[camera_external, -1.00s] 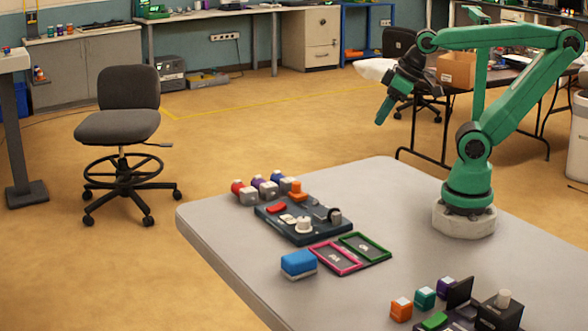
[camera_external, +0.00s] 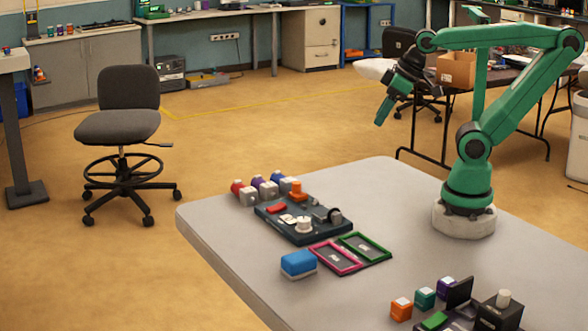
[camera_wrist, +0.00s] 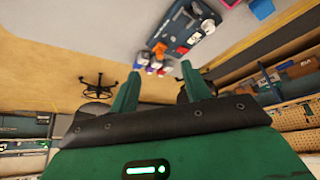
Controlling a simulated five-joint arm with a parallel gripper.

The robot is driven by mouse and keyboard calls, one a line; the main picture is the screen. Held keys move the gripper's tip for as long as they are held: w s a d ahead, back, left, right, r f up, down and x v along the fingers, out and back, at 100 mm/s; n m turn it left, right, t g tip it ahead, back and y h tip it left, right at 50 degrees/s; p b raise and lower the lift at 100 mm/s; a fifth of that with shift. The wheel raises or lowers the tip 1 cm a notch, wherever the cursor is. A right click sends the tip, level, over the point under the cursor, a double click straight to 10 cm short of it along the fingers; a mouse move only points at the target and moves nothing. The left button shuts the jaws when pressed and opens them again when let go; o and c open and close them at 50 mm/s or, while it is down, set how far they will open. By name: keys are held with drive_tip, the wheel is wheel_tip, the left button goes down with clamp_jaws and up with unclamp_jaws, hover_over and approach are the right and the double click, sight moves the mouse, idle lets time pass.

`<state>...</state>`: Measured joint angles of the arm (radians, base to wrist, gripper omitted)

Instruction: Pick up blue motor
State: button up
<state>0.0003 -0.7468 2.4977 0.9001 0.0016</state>
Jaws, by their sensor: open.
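The blue motor (camera_external: 276,177) has a blue end and a grey body and lies at the far left of the table, rightmost in a row beside a purple motor (camera_external: 257,182) and a red motor (camera_external: 237,187). In the wrist view the motors appear as a small cluster above the fingers, with a blue end (camera_wrist: 141,57) at its left. My gripper (camera_external: 381,112) hangs high above and behind the table, well apart from the motors. In the wrist view my gripper (camera_wrist: 157,85) has its two green fingers spread with nothing between them.
A dark board (camera_external: 305,232) with parts lies in front of the motors. A blue block (camera_external: 298,262) and pink and green framed trays (camera_external: 350,253) lie nearer. Orange, teal and purple blocks stand near the front, with a black device (camera_external: 500,314).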

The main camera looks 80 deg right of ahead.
drive_tip(key=w+d+m+g, duration=0.2)
drive_tip(key=w, duration=0.6)
drive_tip(key=m+g, duration=0.4)
drive_tip(key=m, duration=0.3)
hover_over(286, 178)
wheel_tip(286, 178, down, 16)
drive_tip(key=shift+s+d+r, duration=0.1)
drive_tip(key=shift+s+r, duration=0.05)
drive_tip(key=shift+r, duration=0.05)
drive_tip(key=shift+w+d+f, duration=0.15)
drive_tip(key=shift+w+f, duration=0.05)
drive_tip(key=shift+f, duration=1.45)
drive_tip(key=shift+f, duration=0.1)
drive_tip(key=shift+f, duration=2.5)
